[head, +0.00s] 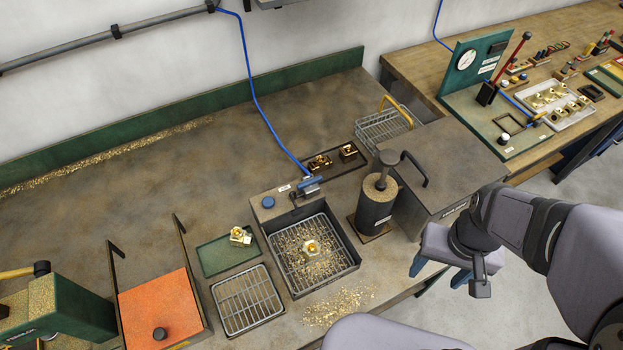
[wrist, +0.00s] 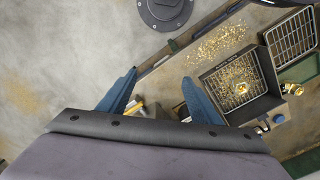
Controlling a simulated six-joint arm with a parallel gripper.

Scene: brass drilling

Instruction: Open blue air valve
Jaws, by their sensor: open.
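The blue air valve (head: 311,184) sits at the back right corner of a dark chip tray (head: 343,272), at the lower end of a blue hose. Its blue handle lies roughly along the tray's back edge; the exact angle is too small to tell. A round blue knob (head: 268,202) is on the tray's back left corner. A brass part (head: 311,247) stands on the tray's grid among brass chips. My gripper (head: 440,272) is open and empty, off the bench's front edge, right of and well apart from the valve. In the wrist view my gripper's blue fingers (wrist: 160,75) are spread with nothing between them.
A dark cylinder with a post (head: 376,208) and a large grey box (head: 450,165) stand between my gripper and the valve. A wire basket (head: 383,128) and a dark tray of brass parts (head: 335,160) lie behind. Loose chips (head: 338,306) lie in front.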

